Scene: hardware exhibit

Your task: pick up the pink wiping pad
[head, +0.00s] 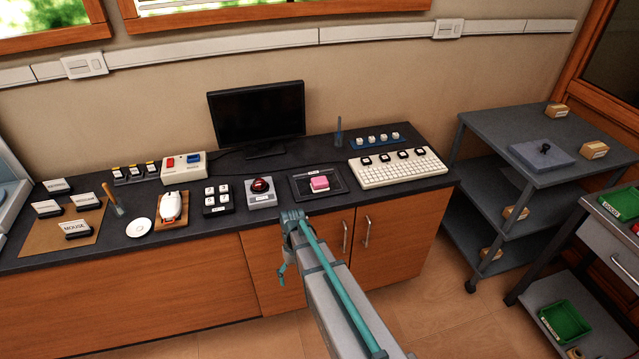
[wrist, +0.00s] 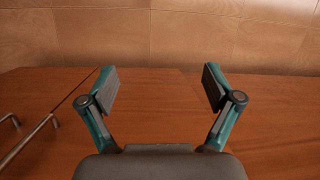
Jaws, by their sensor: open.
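The pink wiping pad (head: 319,183) lies on a dark tablet-like tray (head: 332,191) on the dark counter, in the head view. My gripper (head: 281,276) hangs in front of the counter, below its front edge and to the left of the pad in the picture. In the wrist view my gripper (wrist: 160,88) is open, with nothing between its fingers. The wrist view shows only cabinet fronts and floor; the pad is not in it.
A red button box (head: 260,193) stands just left of the tray. A white keyboard (head: 398,168) lies to the right. A black monitor (head: 256,113) stands behind. Cabinet handles (head: 366,231) stick out below the counter (head: 420,190). Grey shelves (head: 500,130) stand at right.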

